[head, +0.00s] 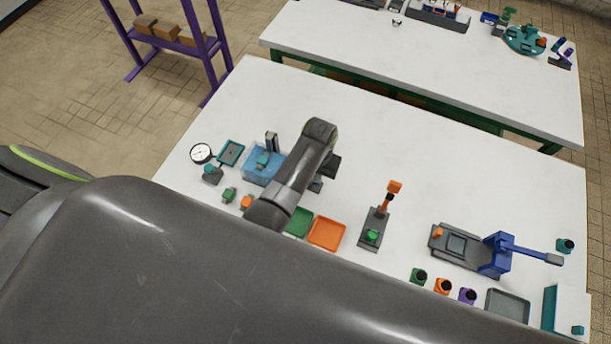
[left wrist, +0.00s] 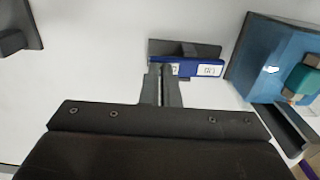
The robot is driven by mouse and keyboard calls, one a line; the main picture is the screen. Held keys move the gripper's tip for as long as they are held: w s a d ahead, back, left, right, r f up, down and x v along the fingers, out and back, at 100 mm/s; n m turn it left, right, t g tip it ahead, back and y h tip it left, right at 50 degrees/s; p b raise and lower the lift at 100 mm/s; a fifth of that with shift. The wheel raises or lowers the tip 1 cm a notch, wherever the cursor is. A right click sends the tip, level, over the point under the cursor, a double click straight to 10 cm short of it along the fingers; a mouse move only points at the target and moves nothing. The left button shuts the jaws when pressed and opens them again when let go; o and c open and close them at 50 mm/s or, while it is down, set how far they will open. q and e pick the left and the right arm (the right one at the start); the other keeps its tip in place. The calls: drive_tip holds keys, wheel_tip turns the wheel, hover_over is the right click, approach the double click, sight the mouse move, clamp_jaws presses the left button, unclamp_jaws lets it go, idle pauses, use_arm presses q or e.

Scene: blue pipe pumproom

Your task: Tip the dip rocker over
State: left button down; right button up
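The dip rocker (left wrist: 187,67), a blue bar with white marked patches on a dark grey base, shows in the left wrist view near the upper middle. I cannot tell which way it is tilted. In the head view my own arm seems to hide it. My left gripper (left wrist: 161,72) looks shut, with its two narrow fingers together and nothing visible between them. Its tips overlap the left part of the blue bar; I cannot tell whether they touch it. In the head view the gripper (head: 318,184) is partly hidden beside my arm link. My right gripper is not in view.
A blue tank (head: 262,167) stands close beside the rocker, also in the wrist view (left wrist: 270,60). A round gauge (head: 201,153), green and orange trays (head: 327,233) and a grey stand with an orange lever (head: 375,228) share the white table.

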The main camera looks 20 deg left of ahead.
use_arm(q)
drive_tip(key=shift+s+a+f+b, duration=0.1)
drive_tip(key=shift+f+b, duration=0.2)
drive_tip(key=shift+f, duration=0.4)
drive_tip(key=shift+s+f+p, duration=0.1)
drive_tip(key=shift+f+p, duration=0.05)
drive_tip(key=shift+p, duration=0.2)
idle(0.4)
wheel_tip(320, 180, up, 3)
drive_tip(key=p, duration=0.3)
drive_tip(key=shift+r, duration=0.35)
drive_tip(key=shift+w+r, duration=0.2)
drive_tip(key=shift+r, duration=2.35)
